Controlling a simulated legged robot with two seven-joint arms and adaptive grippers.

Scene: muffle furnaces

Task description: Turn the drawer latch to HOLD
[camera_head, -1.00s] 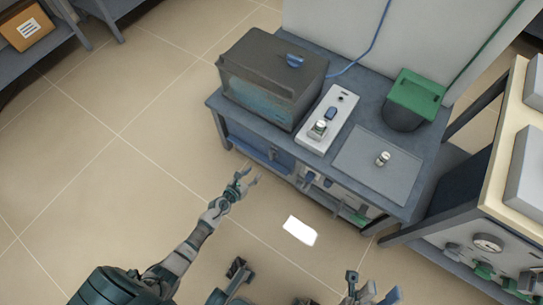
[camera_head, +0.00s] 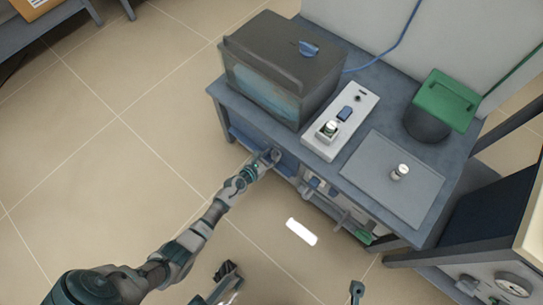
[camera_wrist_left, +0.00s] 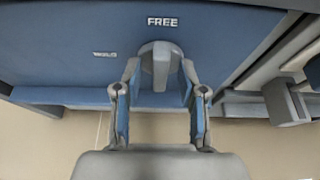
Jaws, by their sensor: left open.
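The drawer latch (camera_wrist_left: 160,62) is a grey round knob with an upright bar on the blue drawer front (camera_wrist_left: 60,45), seen in the left wrist view. Its bar stands vertical under the white word FREE (camera_wrist_left: 162,21). A smaller, blurred label (camera_wrist_left: 105,54) is to the left of the knob. My left gripper (camera_wrist_left: 160,98) is open, with one finger on each side of the bar's lower end; contact cannot be made out. In the head view my left gripper (camera_head: 270,157) is at the drawer front and hides the latch. A small part of my right gripper (camera_head: 356,290) shows at the bottom edge.
Above the drawer, the bench (camera_head: 225,97) bears a dark furnace (camera_head: 265,85), a white control strip (camera_head: 318,142), a grey plate (camera_head: 375,185) and a green-lidded pot (camera_head: 440,100). Handles and a green item (camera_head: 362,237) are right of the drawer.

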